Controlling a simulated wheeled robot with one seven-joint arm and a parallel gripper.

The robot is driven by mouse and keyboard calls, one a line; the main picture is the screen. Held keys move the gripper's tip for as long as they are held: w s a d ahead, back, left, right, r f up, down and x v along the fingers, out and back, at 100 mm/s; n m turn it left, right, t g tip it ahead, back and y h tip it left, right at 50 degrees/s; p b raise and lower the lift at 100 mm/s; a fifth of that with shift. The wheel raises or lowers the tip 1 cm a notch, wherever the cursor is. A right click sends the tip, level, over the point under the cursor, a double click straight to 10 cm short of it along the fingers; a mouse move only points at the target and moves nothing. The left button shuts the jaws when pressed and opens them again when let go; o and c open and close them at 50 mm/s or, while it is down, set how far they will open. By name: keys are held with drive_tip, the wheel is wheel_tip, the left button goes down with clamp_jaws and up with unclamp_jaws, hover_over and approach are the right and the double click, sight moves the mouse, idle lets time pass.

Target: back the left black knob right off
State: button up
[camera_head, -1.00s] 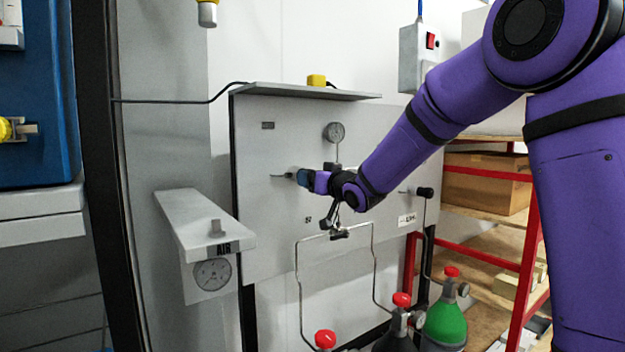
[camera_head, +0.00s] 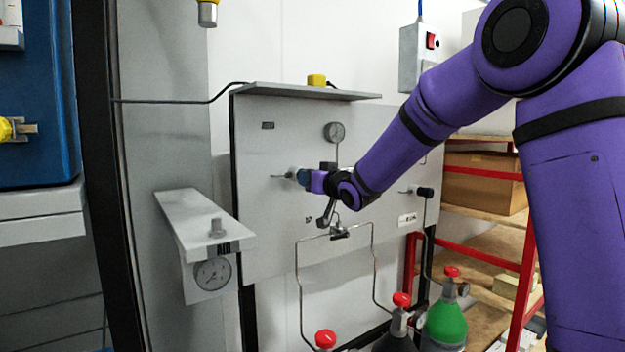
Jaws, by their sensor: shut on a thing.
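My gripper (camera_head: 304,178) is at the left side of the grey panel (camera_head: 275,225), in front of a short metal stem (camera_head: 281,176) that sticks out there. The gripper is shut on the left black knob, which the fingers hide almost wholly. I cannot tell how far the knob sits along its stem. A second black knob (camera_head: 425,192) stands on its own stem at the panel's right side, apart from the gripper.
A pressure gauge (camera_head: 334,132) sits above the gripper, and bent metal tubing (camera_head: 372,262) runs below it. A shelf bracket labelled AIR (camera_head: 190,225) juts out at left. Gas cylinders with red caps, one of them green (camera_head: 445,322), stand below right.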

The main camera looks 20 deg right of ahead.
drive_tip(key=n, duration=0.8)
drive_tip(key=shift+n, duration=0.3)
drive_tip(key=n, duration=0.3)
drive_tip(key=shift+n, duration=0.3)
drive_tip(key=n, duration=1.1)
drive_tip(key=shift+n, duration=0.4)
drive_tip(key=n, duration=0.6)
